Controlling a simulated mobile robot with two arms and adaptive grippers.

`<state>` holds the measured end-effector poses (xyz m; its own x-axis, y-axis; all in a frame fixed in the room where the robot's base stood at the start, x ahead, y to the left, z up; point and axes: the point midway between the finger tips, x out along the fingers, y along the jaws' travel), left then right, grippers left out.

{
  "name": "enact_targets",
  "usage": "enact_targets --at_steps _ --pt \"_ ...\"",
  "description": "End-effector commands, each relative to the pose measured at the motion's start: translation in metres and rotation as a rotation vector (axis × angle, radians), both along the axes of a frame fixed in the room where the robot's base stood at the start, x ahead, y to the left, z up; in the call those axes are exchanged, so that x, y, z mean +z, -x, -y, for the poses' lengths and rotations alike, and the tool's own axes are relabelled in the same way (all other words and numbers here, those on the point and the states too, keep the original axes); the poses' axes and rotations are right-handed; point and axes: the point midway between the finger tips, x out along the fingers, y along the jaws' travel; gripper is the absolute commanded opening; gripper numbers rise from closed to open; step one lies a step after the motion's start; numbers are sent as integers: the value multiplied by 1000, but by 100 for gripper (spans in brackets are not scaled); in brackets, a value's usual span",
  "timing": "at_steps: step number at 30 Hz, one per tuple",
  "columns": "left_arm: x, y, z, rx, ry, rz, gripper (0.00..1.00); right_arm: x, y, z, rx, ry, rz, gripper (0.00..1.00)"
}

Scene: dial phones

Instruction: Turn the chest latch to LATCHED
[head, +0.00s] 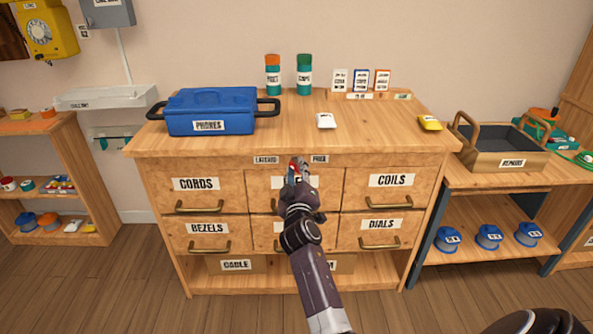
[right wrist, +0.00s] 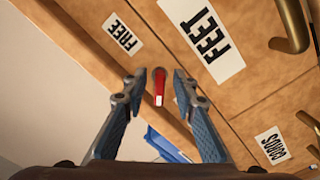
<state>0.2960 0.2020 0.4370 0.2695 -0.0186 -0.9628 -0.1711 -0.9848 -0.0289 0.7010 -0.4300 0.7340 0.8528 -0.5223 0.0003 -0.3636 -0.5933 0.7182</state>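The chest latch is a small red lever with a white end. In the right wrist view the latch (right wrist: 159,86) lies between my fingertips, its white end pointing to the bottom of the picture. In the head view it is mostly hidden by my right gripper (head: 297,170), at the chest's top front rail between the LATCHED label (head: 265,160) and the FREE label (head: 320,159). The FREE label (right wrist: 123,34) also shows in the right wrist view. My right gripper (right wrist: 159,82) is open, with a gap on each side of the latch. My left gripper is out of view.
The chest (head: 165,162) has labelled drawers with brass handles (head: 380,242) below the rail. On its top stand a blue PHONES case (head: 212,104), two cans, cards and small blocks. A REPAIRS crate (head: 500,158) is at the right.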

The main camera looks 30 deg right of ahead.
Motion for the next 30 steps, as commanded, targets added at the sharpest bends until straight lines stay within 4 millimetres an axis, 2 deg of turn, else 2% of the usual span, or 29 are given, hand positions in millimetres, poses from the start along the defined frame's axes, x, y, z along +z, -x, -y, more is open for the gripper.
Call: enact_targets --at_steps 7,19,30 --pt "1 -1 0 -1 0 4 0 -1 10 -6 0 -2 0 26" --pt "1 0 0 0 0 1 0 -1 58 -36 0 -2 -1 26" --pt "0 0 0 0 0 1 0 0 64 -39 0 0 0 26"
